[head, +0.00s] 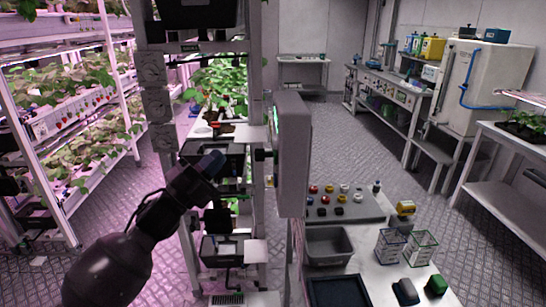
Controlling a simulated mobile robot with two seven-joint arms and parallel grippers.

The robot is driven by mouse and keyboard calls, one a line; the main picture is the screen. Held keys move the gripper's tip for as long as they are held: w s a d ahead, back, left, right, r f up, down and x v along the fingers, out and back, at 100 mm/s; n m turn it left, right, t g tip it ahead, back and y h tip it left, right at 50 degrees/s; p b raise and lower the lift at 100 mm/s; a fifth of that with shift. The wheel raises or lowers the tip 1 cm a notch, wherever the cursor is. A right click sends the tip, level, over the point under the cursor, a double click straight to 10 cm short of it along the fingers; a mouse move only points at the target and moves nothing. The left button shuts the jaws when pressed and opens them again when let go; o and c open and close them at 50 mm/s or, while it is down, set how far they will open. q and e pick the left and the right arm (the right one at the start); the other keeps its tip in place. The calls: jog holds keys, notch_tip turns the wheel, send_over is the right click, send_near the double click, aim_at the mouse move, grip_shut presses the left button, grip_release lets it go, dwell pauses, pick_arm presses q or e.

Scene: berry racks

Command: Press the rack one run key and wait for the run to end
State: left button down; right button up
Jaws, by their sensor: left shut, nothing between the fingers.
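The dark left arm comes in from the lower left. My left gripper (210,163) is shut and empty, its dark bluish tip pointing up and right in front of the middle rack (157,105). A tall grey panel box (293,150) stands to the right of the gripper, seen nearly edge-on, with a thin green glow on its left side. A gap shows between the fingertips and this box. I cannot make out the run key or any rack number. My right gripper is not in view.
A bench on the right holds a grey mat (372,207) with several coloured knobs, a grey bin (329,240) and wire baskets (390,245). Planted racks (75,190) line the left. A white cabinet (485,88) stands at the back right. Patterned floor is free between them.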

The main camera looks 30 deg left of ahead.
aim_at(275, 157)
pick_arm(q)
jog(key=w+d, duration=0.4)
jog(key=d, duration=0.3)
jog(key=shift+w, duration=0.1)
dwell(0.6)
jog(key=shift+w+d, duration=0.1)
dwell(1.5)
jog(key=shift+w+d, duration=0.15)
jog(key=shift+d, duration=0.1)
jog(key=shift+w+d, duration=0.2)
jog(key=shift+d, duration=0.2)
dwell(0.9)
jog(key=shift+a, duration=0.1)
dwell(0.3)
jog(key=shift+s+a, duration=0.45)
jog(key=shift+a, duration=0.2)
jog(key=shift+a, duration=0.1)
